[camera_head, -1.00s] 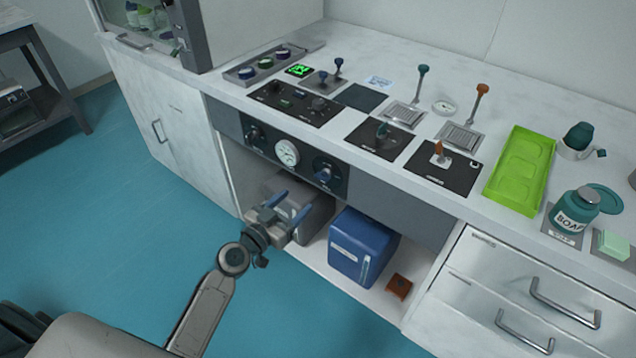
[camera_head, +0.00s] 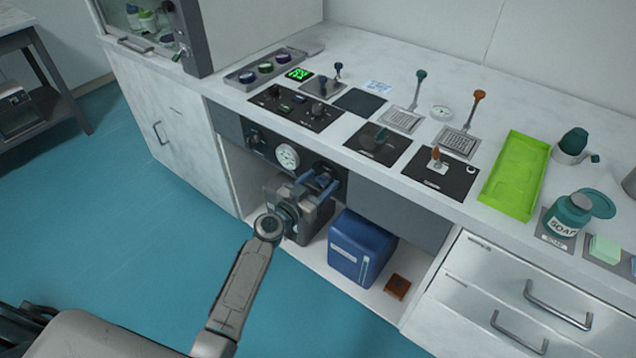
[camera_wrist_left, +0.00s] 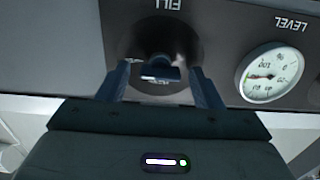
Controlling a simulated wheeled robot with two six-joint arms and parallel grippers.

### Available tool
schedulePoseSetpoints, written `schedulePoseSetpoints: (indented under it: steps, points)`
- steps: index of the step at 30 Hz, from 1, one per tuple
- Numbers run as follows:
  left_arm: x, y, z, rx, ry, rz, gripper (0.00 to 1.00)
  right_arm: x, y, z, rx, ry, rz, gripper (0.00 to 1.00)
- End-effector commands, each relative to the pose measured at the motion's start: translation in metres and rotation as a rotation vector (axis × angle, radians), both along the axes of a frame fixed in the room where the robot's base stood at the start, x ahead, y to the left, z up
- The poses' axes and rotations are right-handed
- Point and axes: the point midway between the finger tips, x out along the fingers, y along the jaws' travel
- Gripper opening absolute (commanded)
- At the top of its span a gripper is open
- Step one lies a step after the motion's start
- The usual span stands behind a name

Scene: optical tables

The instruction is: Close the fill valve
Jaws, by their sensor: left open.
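The fill valve (camera_wrist_left: 160,68) is a dark blue handle on a round dark plate in the left wrist view, with the word FILL beside it. My left gripper (camera_wrist_left: 163,80) is open, with one blue finger on each side of the handle. I cannot tell whether the fingers touch it. In the head view my left gripper (camera_head: 319,182) is at the right end of the front panel (camera_head: 267,153) and covers most of the valve. My right gripper does not show.
A level gauge (camera_wrist_left: 271,76) sits beside the valve; it also shows in the head view (camera_head: 287,156). A blue box (camera_head: 358,248) stands on the open shelf below. Levers and a green tray (camera_head: 516,176) are on the counter above.

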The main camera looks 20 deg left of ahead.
Motion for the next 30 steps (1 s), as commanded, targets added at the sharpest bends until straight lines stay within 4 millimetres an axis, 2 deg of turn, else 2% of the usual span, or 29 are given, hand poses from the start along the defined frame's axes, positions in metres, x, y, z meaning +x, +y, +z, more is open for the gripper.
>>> schedulePoseSetpoints:
  steps: [2,6,9,20,30]
  points:
    - [0.000,0.000,0.000,0.000,0.000,0.000,0.58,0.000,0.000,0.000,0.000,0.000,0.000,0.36]
    - [0.000,0.000,0.000,0.000,0.000,0.000,0.31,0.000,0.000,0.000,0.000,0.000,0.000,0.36]
    - [0.000,0.000,0.000,0.000,0.000,0.000,0.15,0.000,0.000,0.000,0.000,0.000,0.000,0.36]
    - [0.000,0.000,-0.002,-0.053,0.020,0.000,0.15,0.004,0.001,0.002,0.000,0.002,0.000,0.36]
    - [0.000,0.001,-0.002,-0.288,0.104,0.000,0.15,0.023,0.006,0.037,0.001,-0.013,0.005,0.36]
